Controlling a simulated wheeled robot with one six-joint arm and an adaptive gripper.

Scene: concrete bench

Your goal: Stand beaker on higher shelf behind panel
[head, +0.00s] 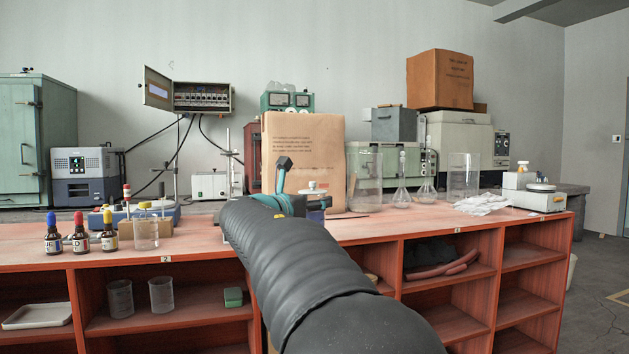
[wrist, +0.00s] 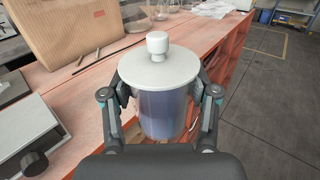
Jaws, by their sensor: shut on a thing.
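My gripper (wrist: 160,95) is shut on a clear jar with blue contents (wrist: 163,116), a white lid and a round knob on top. The jar is upright, with a finger on each side, near the bench's front edge. In the head view my arm hides most of it; its white lid (head: 313,190) shows. Two clear beakers (head: 120,298) (head: 161,294) stand in a left compartment of the red shelf unit (head: 200,322). Another beaker (head: 146,235) stands on the bench top. A brown cardboard panel or box (head: 322,150) stands upright behind my gripper.
Dropper bottles (head: 81,233) stand at the bench's left front. Large glass vessels (head: 366,180), flasks (head: 402,185), white cloths (head: 482,204) and a balance (head: 540,197) are to the right. A green box (head: 233,297) and red tubing (head: 442,266) lie in compartments. Right compartments (head: 527,288) are empty.

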